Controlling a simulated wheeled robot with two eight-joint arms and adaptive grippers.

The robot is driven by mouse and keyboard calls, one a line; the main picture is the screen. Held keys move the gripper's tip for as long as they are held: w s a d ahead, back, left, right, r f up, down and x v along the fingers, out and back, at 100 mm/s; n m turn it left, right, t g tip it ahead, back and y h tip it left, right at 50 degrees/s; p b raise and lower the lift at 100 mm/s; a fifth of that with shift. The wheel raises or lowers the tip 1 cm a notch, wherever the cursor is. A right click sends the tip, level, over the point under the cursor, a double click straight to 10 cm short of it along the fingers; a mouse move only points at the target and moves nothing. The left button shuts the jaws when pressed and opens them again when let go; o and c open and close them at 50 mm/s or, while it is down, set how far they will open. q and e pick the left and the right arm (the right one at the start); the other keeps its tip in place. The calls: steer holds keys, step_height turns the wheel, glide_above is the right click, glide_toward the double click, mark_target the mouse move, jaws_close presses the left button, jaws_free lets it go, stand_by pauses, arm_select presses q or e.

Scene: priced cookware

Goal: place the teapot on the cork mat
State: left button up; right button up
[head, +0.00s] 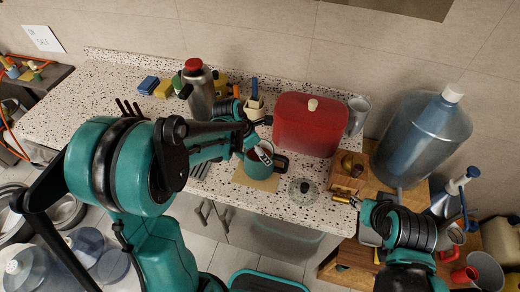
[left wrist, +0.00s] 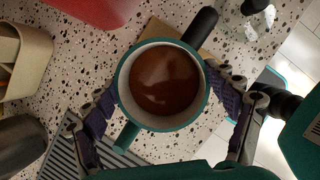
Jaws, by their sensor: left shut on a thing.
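The teapot (head: 251,157) is a teal pot with a white inside, a black handle and a teal spout. In the left wrist view the teapot (left wrist: 165,80) is lidless and holds brown liquid. My left gripper (head: 260,152) is shut around its body, with purple fingers on both sides in the left wrist view (left wrist: 163,85). The cork mat (head: 257,181) is a tan square on the counter, partly hidden under the teapot; a strip of it (left wrist: 207,58) shows by the handle. I cannot tell whether the teapot touches the mat. My right gripper (head: 358,203) is at the counter's right end, its fingers unclear.
A glass lid (head: 303,190) lies right of the mat. A red canister (head: 308,125) stands behind. A metal flask (head: 199,92) and a utensil holder (head: 254,108) stand back left. A slotted dark rack (left wrist: 75,158) is near the pot. A large blue bottle (head: 421,138) stands at right.

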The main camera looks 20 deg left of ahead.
arm_select(q)
steer(key=shift+f, duration=0.2)
steer(key=o, duration=1.7)
steer(key=shift+r, duration=0.1)
steer(key=p+v, duration=0.3)
steer(key=v, duration=0.9)
steer(key=s+r+m+t+y, duration=0.1)
steer(key=s+m, duration=0.3)
steer(key=m, duration=0.5)
steer(key=s+m+t+y, duration=0.1)
steer(key=s+m, duration=0.4)
steer(key=m, duration=0.3)
steer(key=s+r+m+t+y, duration=0.1)
steer(key=s+m+t, duration=0.1)
steer(key=s+m, duration=0.3)
steer(key=shift+d+r+m, duration=0.1)
steer(key=shift+r+m, duration=0.05)
steer(key=shift+m, duration=1)
steer(key=shift+d+r+m, duration=0.15)
steer(key=shift+r+m, duration=0.05)
steer(key=shift+m, duration=0.95)
